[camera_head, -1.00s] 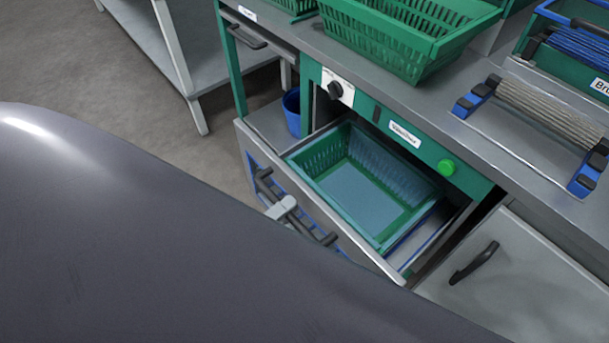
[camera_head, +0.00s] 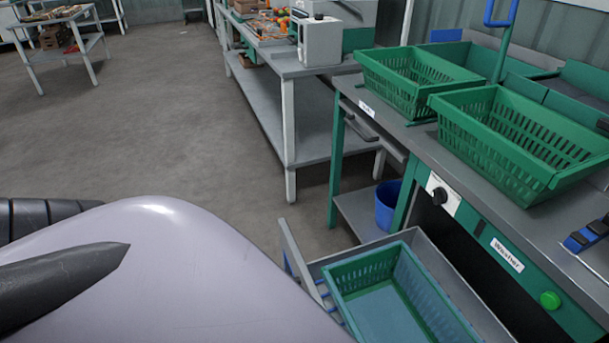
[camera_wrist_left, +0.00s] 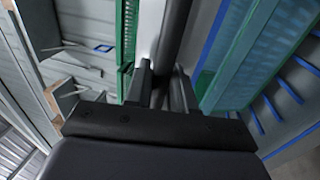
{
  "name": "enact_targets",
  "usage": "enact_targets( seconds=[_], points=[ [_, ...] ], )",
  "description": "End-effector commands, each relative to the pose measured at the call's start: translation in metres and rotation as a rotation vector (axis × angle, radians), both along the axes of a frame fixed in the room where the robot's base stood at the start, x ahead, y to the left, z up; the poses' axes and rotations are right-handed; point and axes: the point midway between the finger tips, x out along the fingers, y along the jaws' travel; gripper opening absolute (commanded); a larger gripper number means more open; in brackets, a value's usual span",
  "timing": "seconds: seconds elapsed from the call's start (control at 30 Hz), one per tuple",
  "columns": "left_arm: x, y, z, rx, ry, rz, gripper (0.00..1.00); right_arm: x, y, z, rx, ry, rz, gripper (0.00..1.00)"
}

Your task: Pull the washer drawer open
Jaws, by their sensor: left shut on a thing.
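The washer drawer (camera_head: 455,279) stands pulled out below the green washer panel (camera_head: 475,228) in the head view, at the lower right. A green basket (camera_head: 357,272) with a blue-green bottom sits inside it. The drawer's front (camera_head: 297,252) is partly hidden by my arm, and its handle is hidden there. In the left wrist view, my left gripper (camera_wrist_left: 161,85) is shut on a dark bar, the drawer handle (camera_wrist_left: 176,35). The left gripper is hidden in the head view. My right gripper is in neither view.
Two green crates (camera_head: 520,140) stand on the counter above. A blue bucket (camera_head: 387,206) is on the low shelf beside the drawer. A grey table (camera_head: 285,68) stands behind. The floor (camera_head: 170,130) to the left is clear.

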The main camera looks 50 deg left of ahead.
Motion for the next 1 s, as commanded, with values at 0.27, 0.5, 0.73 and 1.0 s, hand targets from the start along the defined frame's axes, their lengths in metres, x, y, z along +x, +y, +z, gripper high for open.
enact_targets(
  seconds=[0.27,0.5,0.73,1.0],
  points=[
    [0.0,0.0,0.0,0.001,0.001,-0.001,0.0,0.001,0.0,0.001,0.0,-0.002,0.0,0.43],
    [0.0,0.0,0.0,0.001,0.001,-0.001,0.4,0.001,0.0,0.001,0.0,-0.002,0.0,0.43],
    [-0.008,0.003,-0.003,0.002,0.003,-0.001,0.4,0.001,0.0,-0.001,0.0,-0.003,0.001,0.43],
    [-0.048,0.017,-0.012,0.003,0.004,-0.001,0.4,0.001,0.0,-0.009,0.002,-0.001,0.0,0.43]
  ],
)
